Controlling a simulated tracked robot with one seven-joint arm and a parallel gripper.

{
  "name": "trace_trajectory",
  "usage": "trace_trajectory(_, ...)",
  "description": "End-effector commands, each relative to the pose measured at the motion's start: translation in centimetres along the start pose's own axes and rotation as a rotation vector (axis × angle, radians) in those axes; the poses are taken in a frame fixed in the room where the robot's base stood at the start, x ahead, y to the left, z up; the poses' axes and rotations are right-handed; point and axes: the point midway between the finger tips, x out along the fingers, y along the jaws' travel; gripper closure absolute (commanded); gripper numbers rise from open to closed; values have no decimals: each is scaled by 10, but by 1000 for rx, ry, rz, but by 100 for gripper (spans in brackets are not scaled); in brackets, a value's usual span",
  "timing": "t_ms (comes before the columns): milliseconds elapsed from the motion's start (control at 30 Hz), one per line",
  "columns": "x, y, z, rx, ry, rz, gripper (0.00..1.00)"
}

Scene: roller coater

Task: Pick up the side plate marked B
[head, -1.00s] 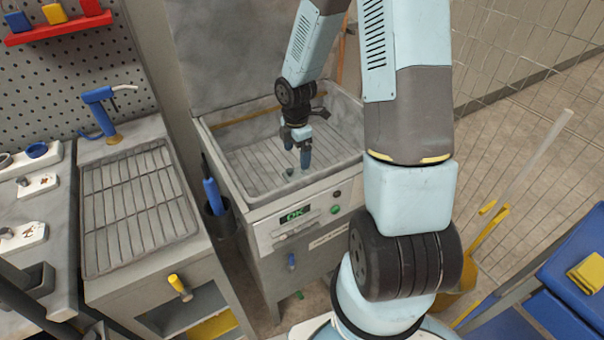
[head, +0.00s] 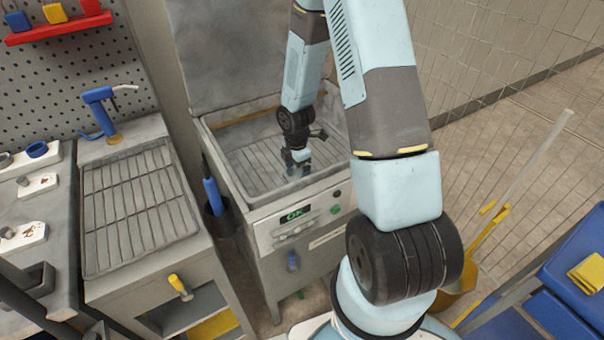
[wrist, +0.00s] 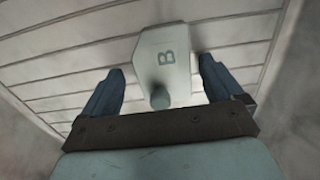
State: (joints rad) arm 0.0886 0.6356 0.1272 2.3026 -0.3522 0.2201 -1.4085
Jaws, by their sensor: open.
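The side plate marked B (wrist: 164,62) is a pale grey-green plate with a dark letter B and a round knob near its lower edge. In the wrist view it lies over the slatted rack, between my gripper's two blue fingers. My gripper (wrist: 160,90) is open, with a gap showing on both sides of the plate. In the head view my gripper (head: 298,170) points down inside the open basin of the machine (head: 262,186). The plate is hard to make out there behind the fingers.
The basin has raised walls, an upright lid behind and a front panel (head: 296,214) reading OK. A racked counter (head: 140,205) with a blue spray tap (head: 100,108) stands left. A blue tool (head: 213,195) sits in a dark holder between them. A blue cart (head: 575,275) is right.

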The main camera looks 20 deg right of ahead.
Motion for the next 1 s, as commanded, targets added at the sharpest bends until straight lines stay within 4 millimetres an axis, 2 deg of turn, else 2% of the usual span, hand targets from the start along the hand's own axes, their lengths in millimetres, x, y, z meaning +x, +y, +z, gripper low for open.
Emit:
trace_trajectory(200, 0, 0, 0, 0, 0, 0, 8)
trace_trajectory(900, 0, 0, 0, 0, 0, 0, 75)
trace_trajectory(1000, 0, 0, 0, 0, 0, 0, 78)
